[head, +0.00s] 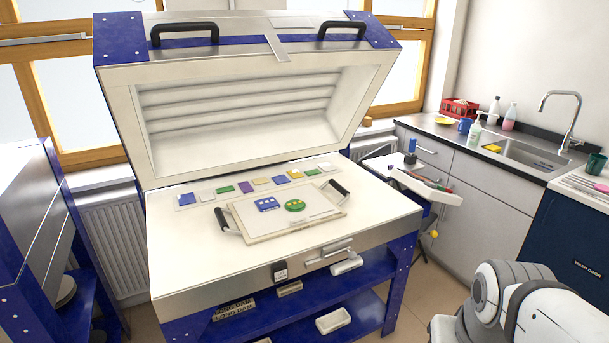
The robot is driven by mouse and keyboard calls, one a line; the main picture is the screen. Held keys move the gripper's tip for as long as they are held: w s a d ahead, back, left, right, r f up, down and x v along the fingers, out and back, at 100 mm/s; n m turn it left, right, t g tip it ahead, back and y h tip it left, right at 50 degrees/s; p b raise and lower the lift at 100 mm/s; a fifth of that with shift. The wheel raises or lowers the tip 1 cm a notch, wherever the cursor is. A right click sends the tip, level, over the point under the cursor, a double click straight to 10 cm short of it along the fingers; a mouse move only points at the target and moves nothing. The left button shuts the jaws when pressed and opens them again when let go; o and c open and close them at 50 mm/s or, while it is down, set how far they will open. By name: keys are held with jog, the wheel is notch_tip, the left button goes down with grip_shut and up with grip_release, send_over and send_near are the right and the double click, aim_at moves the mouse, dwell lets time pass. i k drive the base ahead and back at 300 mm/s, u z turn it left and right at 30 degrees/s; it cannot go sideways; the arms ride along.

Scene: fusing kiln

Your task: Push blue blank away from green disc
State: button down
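The blue blank (268,208) lies flat on a pale board with black handles (315,226) on the kiln bed. It is a small blue piece with light marks on it. The green disc (295,209) lies just right of it, an oval shape with small yellow and reddish marks. The two are very close; I cannot tell if they touch. My gripper is not in view; only white and grey links of my arm show at the lower right.
The kiln lid (250,100) stands open above the bed. A row of coloured samples (246,187) lies behind the board. The bed's front right (375,215) is bare. A small side table (428,188) with tools and a sink counter (470,150) stand to the right.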

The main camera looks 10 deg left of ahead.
aim_at(268, 203)
jog(key=u, duration=0.6)
jog(key=i, duration=1.6)
jog(key=u, duration=0.65)
jog(key=k, duration=0.65)
jog(key=u, duration=0.2)
jog(key=i, duration=0.75)
jog(key=z, duration=0.15)
